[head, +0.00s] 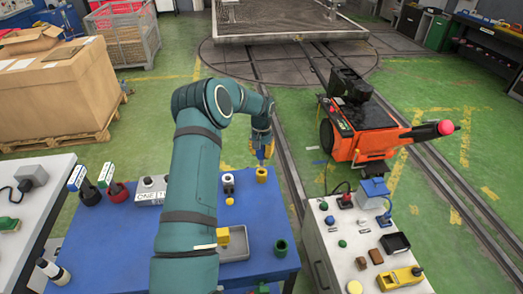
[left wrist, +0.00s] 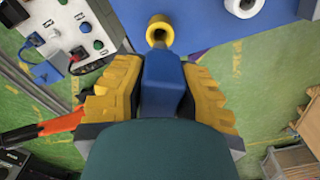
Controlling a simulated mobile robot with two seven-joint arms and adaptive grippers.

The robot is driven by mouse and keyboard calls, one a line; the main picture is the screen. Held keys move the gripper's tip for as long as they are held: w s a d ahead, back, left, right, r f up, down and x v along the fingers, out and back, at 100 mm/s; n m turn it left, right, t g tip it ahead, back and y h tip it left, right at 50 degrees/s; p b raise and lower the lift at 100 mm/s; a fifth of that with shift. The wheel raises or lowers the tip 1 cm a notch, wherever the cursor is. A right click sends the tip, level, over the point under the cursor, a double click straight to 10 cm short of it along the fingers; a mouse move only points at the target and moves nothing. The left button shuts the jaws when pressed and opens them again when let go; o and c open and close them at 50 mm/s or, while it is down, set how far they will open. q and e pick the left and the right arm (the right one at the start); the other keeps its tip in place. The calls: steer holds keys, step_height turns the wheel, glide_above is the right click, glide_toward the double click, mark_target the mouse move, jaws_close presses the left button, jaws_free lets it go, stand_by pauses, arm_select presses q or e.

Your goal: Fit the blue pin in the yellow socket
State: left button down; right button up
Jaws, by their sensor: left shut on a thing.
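My left gripper (head: 262,142) is shut on the blue pin (left wrist: 165,85), which sits between its yellow fingers in the left wrist view. In the head view the pin (head: 261,155) shows small below the fingers. The yellow socket (head: 262,175) stands on the blue table top near its far right corner, just below the pin in the picture. In the left wrist view the socket (left wrist: 160,28) is a ring with an open hole, just beyond the pin's end. I cannot tell whether pin and socket touch. My right gripper is out of view.
A white socket (head: 228,183) stands left of the yellow one, and a dark green socket (head: 281,247) nearer. A grey tray (head: 237,253) holds a yellow block (head: 223,236). A control panel (head: 345,243) stands to the right, with an orange machine (head: 362,135) beyond.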

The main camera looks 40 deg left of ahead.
mark_target(262, 165)
arm_select(q)
steer(key=shift+f+b, duration=0.65)
steer(key=shift+f, duration=0.6)
steer(key=shift+b, duration=0.35)
stand_by(0.8)
steer(key=shift+f+b, duration=1.9)
steer(key=shift+f, duration=0.95)
steer(key=c, duration=0.7)
jaws_free()
steer(key=shift+c, duration=0.2)
step_height(262, 165, up, 12)
